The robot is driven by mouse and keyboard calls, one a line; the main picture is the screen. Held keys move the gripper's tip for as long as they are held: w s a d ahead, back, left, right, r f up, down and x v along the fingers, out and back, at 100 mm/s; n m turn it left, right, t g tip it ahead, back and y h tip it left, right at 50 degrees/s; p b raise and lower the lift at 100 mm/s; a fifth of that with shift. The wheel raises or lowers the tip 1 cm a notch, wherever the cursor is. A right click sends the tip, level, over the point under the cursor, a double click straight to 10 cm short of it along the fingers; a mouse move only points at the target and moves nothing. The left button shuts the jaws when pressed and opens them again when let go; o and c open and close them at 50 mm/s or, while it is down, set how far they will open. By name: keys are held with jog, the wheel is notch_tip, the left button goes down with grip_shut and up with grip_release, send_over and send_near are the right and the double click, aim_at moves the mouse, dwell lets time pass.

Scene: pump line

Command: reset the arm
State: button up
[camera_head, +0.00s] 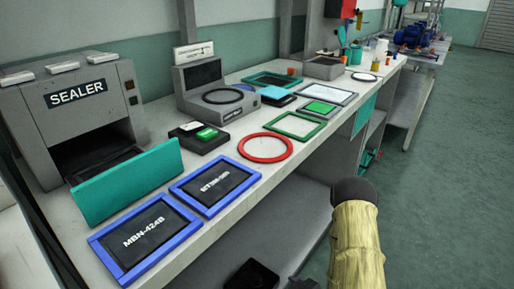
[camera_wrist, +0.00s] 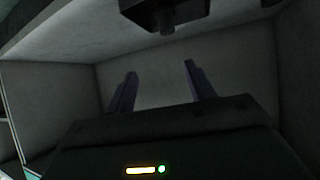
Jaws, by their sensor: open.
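My gripper (camera_wrist: 158,85) shows in the wrist view with its two dark fingers apart and nothing between them. It faces a dim grey space with plain walls, like the inside of a shelf or compartment. In the head view a tan sleeve with a dark rounded end, part of my arm, rises at the lower right, in front of the bench. Dark parts show at the bottom edge below the bench top, and I cannot tell whether the fingers are among them.
The long bench (camera_head: 222,225) holds a grey sealer (camera_head: 75,115), a teal panel (camera_head: 128,182), two blue-framed plates (camera_head: 145,238) (camera_head: 215,184), a red ring (camera_head: 265,148), a green frame (camera_head: 295,125) and a grey device (camera_head: 205,90). A lower shelf (camera_head: 270,225) runs beneath. Green floor (camera_head: 440,180) at right is clear.

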jog(key=w+d+r+m+g+h+p, duration=0.1)
jog(key=d+r+m+g+h+p, duration=0.15)
jog(key=r, duration=0.65)
jog(key=d+r+m+g+h+p, duration=0.1)
jog(key=d+r+h+p, duration=0.25)
jog(key=r, duration=0.65)
jog(key=s+r+m+g+p, duration=0.2)
jog(key=s+r, duration=0.3)
jog(key=r, duration=0.3)
jog(key=s+r+m+g+p, duration=0.1)
jog(key=s+r+m+p, duration=0.15)
jog(key=s+r, duration=0.4)
notch_tip(320, 180, up, 39)
jog(key=w+p, duration=0.1)
jog(key=p, duration=3.7)
jog(key=shift+w+h, duration=0.2)
jog(key=shift+h, duration=0.2)
